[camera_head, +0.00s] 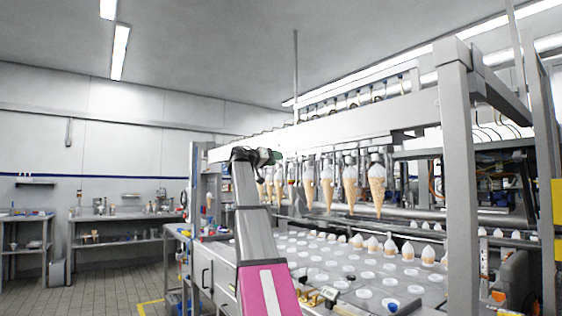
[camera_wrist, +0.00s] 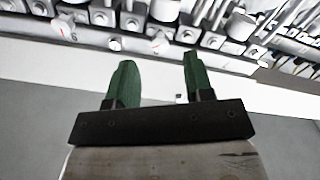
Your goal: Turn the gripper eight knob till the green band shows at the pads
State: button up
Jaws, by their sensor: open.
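My gripper (camera_wrist: 157,62) has two green fingers standing apart with nothing between them. In the head view my gripper (camera_head: 266,156) is at the end of my raised arm, beside the left end of the row of hanging cones. I cannot tell which knob is number eight. No green band at the pads can be made out.
Several wafer cones (camera_head: 376,188) hang in a row under the machine's beam. Below is a pale plate (camera_head: 320,262) with round holes, some holding cones. A grey upright post (camera_head: 459,180) stands at the right. Side benches (camera_head: 125,215) and open floor are at the left.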

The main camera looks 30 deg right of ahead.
jog(key=a, duration=0.6)
jog(key=shift+s+a, duration=0.25)
jog(key=shift+s, duration=0.15)
jog(key=a+f+n+t+y, duration=0.1)
jog(key=a+f+n+y, duration=0.25)
jog(key=f, duration=1.45)
jog(key=a+f+n+y, duration=0.2)
jog(key=a+f+y, duration=0.15)
jog(key=f, duration=1.35)
jog(key=a+f+n+t+y, duration=0.1)
jog(key=a+f+n+y, duration=0.2)
jog(key=f, duration=1.5)
jog(key=s+a+f+n+g+y, duration=0.1)
jog(key=s+a+f+y, duration=0.1)
jog(key=s+a+f, duration=0.4)
jog(key=s+a+f+n+g+y, duration=0.1)
jog(key=s+a+f+y, duration=0.2)
jog(key=s+f, duration=0.9)
jog(key=s+a+f+n+g+y, duration=0.1)
jog(key=s+a+f+g+y, duration=0.1)
jog(key=s+a+f, duration=0.7)
notch_tip(320, 180, down, 7)
jog(key=shift+r+y, duration=0.1)
jog(key=shift+y, duration=0.3)
